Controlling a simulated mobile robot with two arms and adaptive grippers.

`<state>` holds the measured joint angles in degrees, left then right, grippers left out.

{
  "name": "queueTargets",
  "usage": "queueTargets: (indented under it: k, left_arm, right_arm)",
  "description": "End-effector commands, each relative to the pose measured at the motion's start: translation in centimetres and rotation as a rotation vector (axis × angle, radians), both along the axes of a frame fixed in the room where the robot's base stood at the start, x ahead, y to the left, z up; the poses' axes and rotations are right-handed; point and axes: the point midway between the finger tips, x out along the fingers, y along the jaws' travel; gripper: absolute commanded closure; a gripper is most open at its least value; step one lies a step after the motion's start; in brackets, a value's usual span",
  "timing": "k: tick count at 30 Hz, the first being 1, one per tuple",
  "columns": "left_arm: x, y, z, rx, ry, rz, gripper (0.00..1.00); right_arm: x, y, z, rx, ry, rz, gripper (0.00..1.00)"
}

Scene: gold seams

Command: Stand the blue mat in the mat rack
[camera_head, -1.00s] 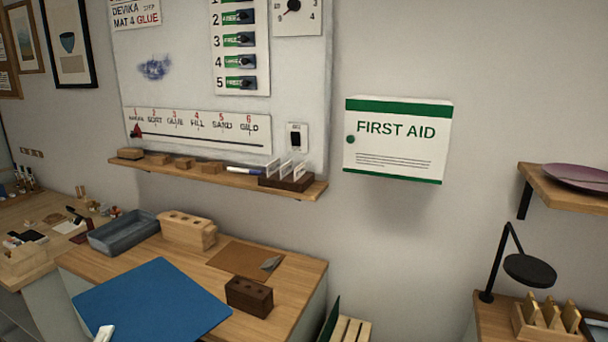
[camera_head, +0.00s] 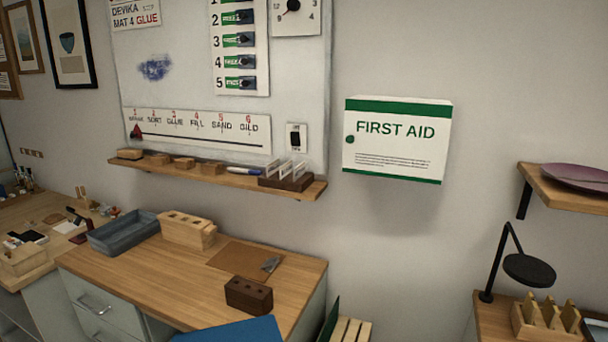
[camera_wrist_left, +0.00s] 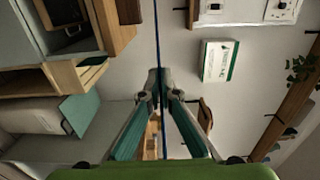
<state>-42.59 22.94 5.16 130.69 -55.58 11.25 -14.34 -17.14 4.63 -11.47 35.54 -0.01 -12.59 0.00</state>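The blue mat (camera_head: 235,332) shows only as a corner at the bottom of the head view, in front of the desk. In the left wrist view the mat (camera_wrist_left: 157,35) is a thin dark blue line, seen edge-on, running between the fingers of my left gripper (camera_wrist_left: 160,80), which is shut on it. The light wooden slats of what looks like the mat rack (camera_head: 350,330) stand at the bottom of the head view, right of the desk, with a dark green mat (camera_head: 331,318) at their left. Most of the rack is cut off. My right gripper is not in view.
The desk (camera_head: 150,290) holds a grey tray (camera_head: 122,234), a light wooden block (camera_head: 188,229), a brown sheet (camera_head: 240,260) and a dark block (camera_head: 248,295). A first aid cabinet (camera_head: 397,140) hangs above the rack. A side table with a lamp (camera_head: 530,270) stands at right.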

Motion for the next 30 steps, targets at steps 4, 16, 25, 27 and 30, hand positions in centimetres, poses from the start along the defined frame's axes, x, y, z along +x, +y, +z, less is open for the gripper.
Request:
queueTargets:
  k: [4,16,25,27,30]
  left_arm:
    - [-3.1,-3.2,-0.8,-0.004,0.003,-0.103,1.00]
    - [-7.9,-7.9,-0.8,-0.004,-0.004,-0.242,1.00]
    - [-6.3,-6.7,0.3,-0.005,-0.004,-0.065,1.00]
    - [-5.9,-6.2,0.6,-0.006,-0.004,-0.012,1.00]
    - [-5.3,-5.4,1.1,-0.008,-0.003,0.076,1.00]
  right_arm:
    - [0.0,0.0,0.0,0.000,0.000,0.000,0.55]
    - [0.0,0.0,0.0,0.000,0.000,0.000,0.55]
    - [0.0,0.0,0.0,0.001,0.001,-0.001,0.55]
    - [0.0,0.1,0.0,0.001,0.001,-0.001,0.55]
    - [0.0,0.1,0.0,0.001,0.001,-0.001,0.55]
